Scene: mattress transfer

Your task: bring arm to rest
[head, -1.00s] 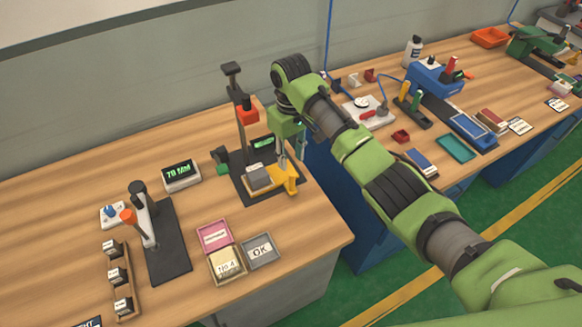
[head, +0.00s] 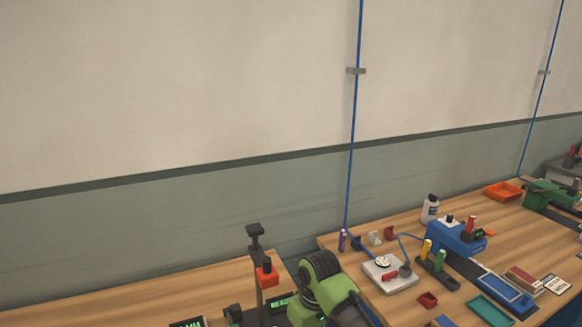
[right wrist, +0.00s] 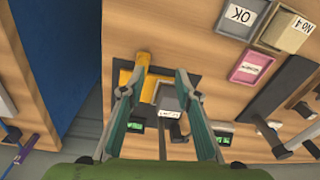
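My right arm (head: 328,290) shows at the bottom edge of the head view, beside the black stand (head: 256,268) with the orange-red piece (head: 267,274). Its gripper is cut off there. In the right wrist view my right gripper (right wrist: 153,84) is open, its two teal fingers spread apart. Between and beyond the fingers are a yellow fixture (right wrist: 135,76) and a grey block (right wrist: 168,99) on the stand's dark base. I see nothing held in the fingers. My left gripper is in neither view.
The right wrist view shows the OK tray (right wrist: 242,16), the No.4 tray (right wrist: 287,31) and a pink tray (right wrist: 251,68) on the wooden bench.

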